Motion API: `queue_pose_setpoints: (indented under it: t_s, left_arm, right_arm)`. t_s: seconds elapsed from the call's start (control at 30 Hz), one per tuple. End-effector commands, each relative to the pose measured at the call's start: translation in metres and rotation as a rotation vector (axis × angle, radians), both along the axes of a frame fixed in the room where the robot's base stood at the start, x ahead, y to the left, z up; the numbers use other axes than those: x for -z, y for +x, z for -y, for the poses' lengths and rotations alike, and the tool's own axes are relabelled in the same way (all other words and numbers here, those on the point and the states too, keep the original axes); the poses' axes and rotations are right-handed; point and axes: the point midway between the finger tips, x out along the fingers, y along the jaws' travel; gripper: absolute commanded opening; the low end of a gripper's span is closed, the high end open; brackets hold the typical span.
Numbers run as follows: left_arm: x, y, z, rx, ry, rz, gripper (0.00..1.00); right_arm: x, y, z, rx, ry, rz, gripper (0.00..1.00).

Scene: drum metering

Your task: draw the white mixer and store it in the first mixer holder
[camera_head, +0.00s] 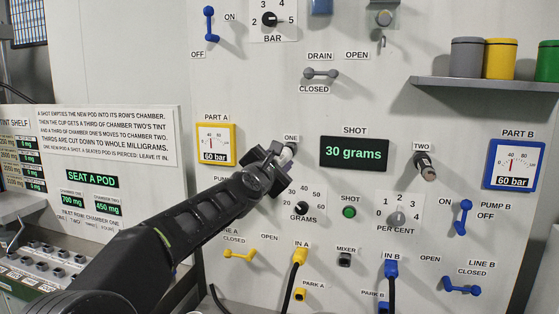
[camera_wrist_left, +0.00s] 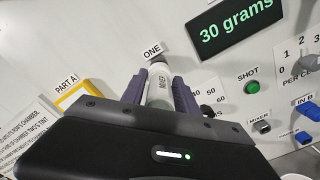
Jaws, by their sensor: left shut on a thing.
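The white mixer (camera_head: 287,153) is at the panel just below the label ONE. My right gripper is not in view.
A dark-tipped piece (camera_head: 427,170) sits under the label TWO. The shot display (camera_head: 354,153) reads 30 grams. A yellow gauge (camera_head: 216,144) is left of my gripper, and a grams knob (camera_head: 302,208) is just below right. Hoses hang from IN A (camera_head: 299,257) and IN B (camera_head: 391,269).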

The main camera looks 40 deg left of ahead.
Motion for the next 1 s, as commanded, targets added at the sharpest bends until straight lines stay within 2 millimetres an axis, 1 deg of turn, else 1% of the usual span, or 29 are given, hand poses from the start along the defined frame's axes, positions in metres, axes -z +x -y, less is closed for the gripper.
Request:
queue_pose_setpoints:
  t_s: [0.67, 1.0]
  left_arm:
    - [-0.0001, 0.0004, -0.0004, 0.0, -0.001, 0.0, 0.0]
    - [-0.001, 0.007, -0.003, -0.001, 0.0, 0.001, 0.0]
  right_arm:
    - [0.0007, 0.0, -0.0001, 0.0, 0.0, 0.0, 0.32]
    - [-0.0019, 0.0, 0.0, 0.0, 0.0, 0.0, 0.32]
